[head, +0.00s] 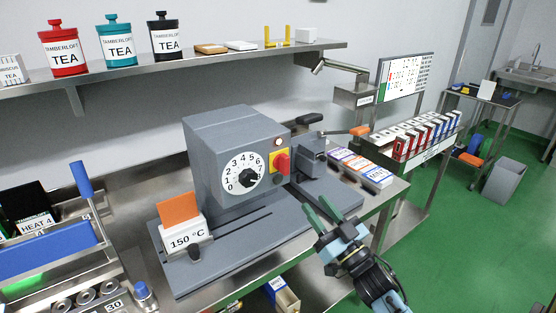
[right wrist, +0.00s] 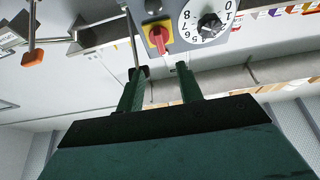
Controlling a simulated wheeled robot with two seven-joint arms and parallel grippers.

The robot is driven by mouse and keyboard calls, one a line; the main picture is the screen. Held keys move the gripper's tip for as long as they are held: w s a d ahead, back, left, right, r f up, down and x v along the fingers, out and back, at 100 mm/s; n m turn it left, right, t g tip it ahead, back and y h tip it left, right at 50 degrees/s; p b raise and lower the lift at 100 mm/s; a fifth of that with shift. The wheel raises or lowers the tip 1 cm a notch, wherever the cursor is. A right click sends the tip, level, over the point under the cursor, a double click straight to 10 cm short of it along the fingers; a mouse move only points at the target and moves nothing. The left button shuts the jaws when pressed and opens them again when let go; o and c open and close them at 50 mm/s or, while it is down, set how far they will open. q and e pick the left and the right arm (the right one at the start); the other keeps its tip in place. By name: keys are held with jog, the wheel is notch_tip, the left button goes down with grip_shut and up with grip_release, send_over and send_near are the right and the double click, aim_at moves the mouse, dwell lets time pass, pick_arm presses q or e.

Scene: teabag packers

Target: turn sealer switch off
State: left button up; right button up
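The sealer (head: 215,140) is a grey box on the steel bench, with a white numbered dial (head: 243,174) and a black knob. Its switch (head: 280,162) is a red handle on a yellow plate, right of the dial. In the right wrist view the switch (right wrist: 158,40) shows upside down, just beyond the two green fingertips (right wrist: 160,74). My left gripper is not in view.
A 150 °C sign (head: 187,238) with an orange card stands at the sealer's front left. A black-ended lever (head: 310,119) and grey clamp sit right of the switch. Labelled boxes (head: 362,168) lie farther right. Open space lies in front of the bench around my right arm.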

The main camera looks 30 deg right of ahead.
jog(key=p, duration=0.1)
send_near(288, 166)
jog(key=x, duration=0.5)
jog(key=shift+w+r, duration=0.2)
jog(key=shift+w, duration=0.15)
jog(key=x, duration=0.3)
jog(key=shift+a+p, duration=0.1)
jog(key=shift+p, duration=0.25)
jog(key=shift+w, duration=0.35)
jog(key=shift+c, duration=0.2)
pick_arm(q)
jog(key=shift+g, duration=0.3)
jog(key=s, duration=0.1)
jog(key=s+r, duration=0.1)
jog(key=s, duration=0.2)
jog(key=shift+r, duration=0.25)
pick_arm(e)
grip_shut()
